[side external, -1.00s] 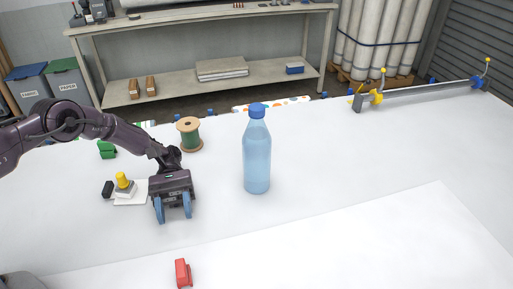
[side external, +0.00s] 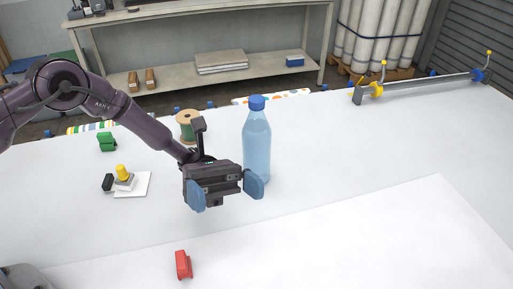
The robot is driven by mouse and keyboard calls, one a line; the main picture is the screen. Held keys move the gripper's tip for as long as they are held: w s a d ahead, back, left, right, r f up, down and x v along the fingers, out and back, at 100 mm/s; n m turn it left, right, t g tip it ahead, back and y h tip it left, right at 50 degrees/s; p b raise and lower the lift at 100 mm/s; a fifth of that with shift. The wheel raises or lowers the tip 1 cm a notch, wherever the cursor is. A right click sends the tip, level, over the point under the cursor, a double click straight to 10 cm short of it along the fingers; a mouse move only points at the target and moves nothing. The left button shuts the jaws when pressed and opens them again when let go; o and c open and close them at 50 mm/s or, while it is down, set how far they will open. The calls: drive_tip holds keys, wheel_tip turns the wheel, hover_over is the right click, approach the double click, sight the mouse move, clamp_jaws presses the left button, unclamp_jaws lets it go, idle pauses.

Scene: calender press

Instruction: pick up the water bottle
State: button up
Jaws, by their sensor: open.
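The water bottle (side external: 257,144) stands upright on the white table, clear blue with a blue cap, right of the picture's middle. My gripper (side external: 225,190) is just left of the bottle and nearer the camera, with its two blue fingers spread wide and nothing between them. The right finger overlaps the lower part of the bottle in the picture and hides some of its base. I cannot tell whether it touches the bottle.
A thread spool (side external: 188,125) stands behind my gripper. A yellow-topped item (side external: 123,177) on a white card, a green clip (side external: 107,142) and a red clip (side external: 183,265) lie around the left side. A metal bar (side external: 425,84) lies at the far right. The table right of the bottle is clear.

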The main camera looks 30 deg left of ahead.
drive_tip(key=w+d+r+n+t+h, duration=0.2)
drive_tip(key=d+r+n+t+h, duration=0.2)
drive_tip(key=n+t, duration=0.55)
drive_tip(key=m+t+y, duration=1.8)
drive_tip(key=m+y, duration=0.2)
drive_tip(key=m, duration=0.8)
approach(249, 142)
drive_tip(key=x, duration=0.7)
drive_tip(key=shift+w, duration=0.25)
drive_tip(key=shift+a+x, duration=0.1)
drive_tip(key=shift+x, duration=1.35)
drive_tip(key=shift+a+x, duration=0.15)
drive_tip(key=shift+x, duration=1.3)
drive_tip(key=c, duration=1.3)
drive_tip(key=shift+o, duration=0.2)
drive_tip(key=shift+r, duration=0.1)
